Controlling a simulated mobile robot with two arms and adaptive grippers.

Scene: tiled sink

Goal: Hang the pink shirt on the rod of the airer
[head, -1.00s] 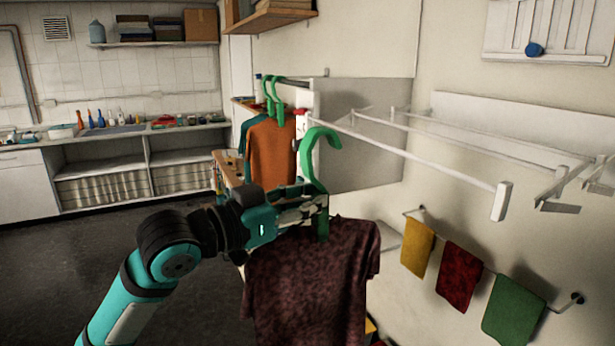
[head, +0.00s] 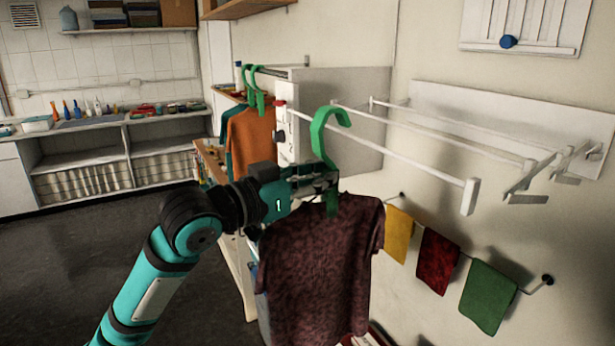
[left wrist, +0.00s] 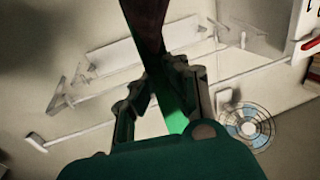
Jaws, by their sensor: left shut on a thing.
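My left gripper (head: 330,184) is shut on a green hanger (head: 318,145) just below its hook. A dark maroon, mottled short-sleeved shirt (head: 318,260) hangs from this hanger; it looks maroon rather than pink. The wall airer has a white front rod (head: 420,164). The hook's open end overlaps this rod's line in the head view; I cannot tell whether they touch. The left wrist view shows the fingers (left wrist: 163,92) around the green hanger (left wrist: 177,118), part of the dark shirt (left wrist: 147,25) and the airer behind. My right gripper is not in view.
An orange shirt (head: 250,132) and a teal one hang on green hangers beyond a white panel. Yellow, red and green cloths (head: 489,297) hang on a low rail below the airer. The dark floor (head: 85,265) at left is clear.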

